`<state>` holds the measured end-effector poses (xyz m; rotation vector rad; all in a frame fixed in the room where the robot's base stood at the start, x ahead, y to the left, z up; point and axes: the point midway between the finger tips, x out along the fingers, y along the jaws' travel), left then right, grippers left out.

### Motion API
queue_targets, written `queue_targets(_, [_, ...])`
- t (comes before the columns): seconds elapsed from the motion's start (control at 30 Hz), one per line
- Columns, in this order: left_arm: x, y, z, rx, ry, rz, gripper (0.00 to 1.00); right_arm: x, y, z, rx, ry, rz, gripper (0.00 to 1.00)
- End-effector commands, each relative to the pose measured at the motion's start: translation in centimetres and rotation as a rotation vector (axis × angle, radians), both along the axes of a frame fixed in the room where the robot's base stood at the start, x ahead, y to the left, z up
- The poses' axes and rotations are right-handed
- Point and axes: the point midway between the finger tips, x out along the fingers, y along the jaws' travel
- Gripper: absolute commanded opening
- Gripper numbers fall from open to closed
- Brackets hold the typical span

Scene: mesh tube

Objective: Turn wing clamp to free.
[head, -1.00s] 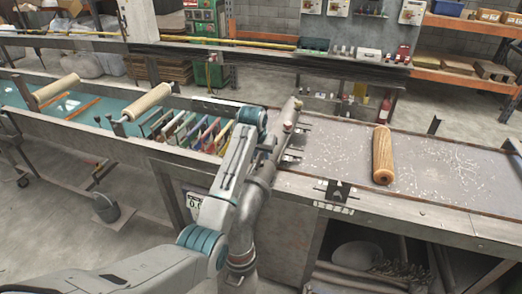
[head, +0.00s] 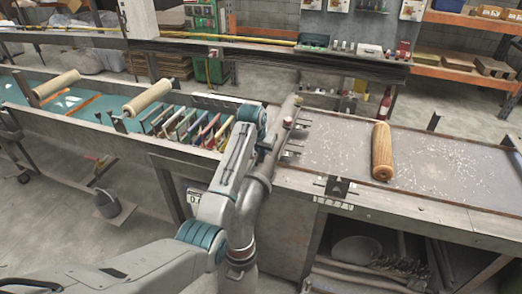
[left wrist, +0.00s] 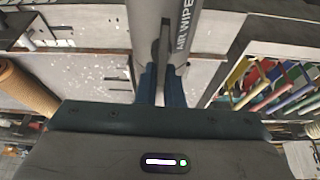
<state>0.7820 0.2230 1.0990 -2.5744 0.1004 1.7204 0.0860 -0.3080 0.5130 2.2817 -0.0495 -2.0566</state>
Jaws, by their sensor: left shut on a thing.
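A grey tube marked "AIR WIPE" (left wrist: 187,20) runs upward in the left wrist view. It also shows in the head view as a slanted grey pipe (head: 257,185) next to my left arm. A thin dark upright wing (left wrist: 164,45), which looks like the wing clamp, stands in front of the tube. My left gripper (left wrist: 161,82) has its two blue fingers close together around the wing's lower part, shut on it. The fingers hide that lower part and the clamp's base. In the head view the wing and fingertips are too hidden to make out. My right gripper is in neither view.
A wooden roller (head: 382,152) lies on the grey bench (head: 440,165) to the right. Left of the tube, a long trough holds coloured-handled tools (head: 185,128) and pale rollers (head: 148,96). A small dark bracket (head: 338,187) stands at the bench's front edge. A bucket (head: 107,204) is on the floor.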

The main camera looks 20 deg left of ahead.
Motion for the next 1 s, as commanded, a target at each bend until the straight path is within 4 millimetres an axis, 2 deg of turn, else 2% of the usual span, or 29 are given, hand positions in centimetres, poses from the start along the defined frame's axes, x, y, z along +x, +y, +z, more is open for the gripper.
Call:
queue_targets(0.27, [0.01,0.12,0.03,0.0,0.001,-0.172,0.0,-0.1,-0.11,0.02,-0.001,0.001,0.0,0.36])
queue_targets(1.0, [0.05,0.12,-0.02,-0.001,0.0,-0.872,0.0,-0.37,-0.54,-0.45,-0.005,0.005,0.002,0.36])
